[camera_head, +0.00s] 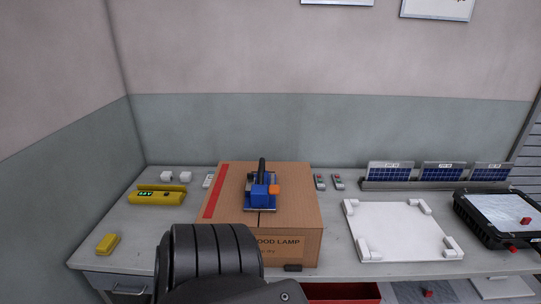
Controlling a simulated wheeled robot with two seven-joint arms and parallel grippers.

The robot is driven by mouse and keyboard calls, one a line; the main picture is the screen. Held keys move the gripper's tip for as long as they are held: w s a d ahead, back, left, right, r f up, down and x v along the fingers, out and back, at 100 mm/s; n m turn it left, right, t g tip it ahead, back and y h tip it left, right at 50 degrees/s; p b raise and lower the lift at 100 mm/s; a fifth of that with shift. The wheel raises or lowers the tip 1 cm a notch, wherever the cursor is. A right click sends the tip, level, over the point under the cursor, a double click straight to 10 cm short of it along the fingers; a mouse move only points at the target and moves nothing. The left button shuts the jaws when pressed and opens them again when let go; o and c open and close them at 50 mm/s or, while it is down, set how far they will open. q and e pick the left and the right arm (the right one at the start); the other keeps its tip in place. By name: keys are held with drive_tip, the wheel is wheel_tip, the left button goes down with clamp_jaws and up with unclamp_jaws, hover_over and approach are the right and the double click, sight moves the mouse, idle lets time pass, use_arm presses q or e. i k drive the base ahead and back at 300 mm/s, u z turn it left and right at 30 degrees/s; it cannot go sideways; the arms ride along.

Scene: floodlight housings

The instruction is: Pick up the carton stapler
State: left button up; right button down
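The carton stapler (261,190) is a blue tool with a black upright handle and an orange part on its right side. It stands on top of a closed brown cardboard carton (296,222) marked "FLOOD LAMP", whose first letters are covered. Nothing is touching the stapler from above. A black ribbed part of my own body covers the carton's lower left front. Neither of my grippers shows in the head view.
The carton stands on a grey workbench (150,228). To its left are a yellow device (157,195) and a yellow block (107,244). To its right are a white corner-blocked plate (400,230), a black-framed housing (503,216) and a rack of solar panels (441,174). A red bin (345,292) sits below.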

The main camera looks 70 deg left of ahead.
sight(259, 201)
drive_tip(key=u, duration=0.75)
drive_tip(key=i, duration=0.85)
drive_tip(key=u, duration=0.9)
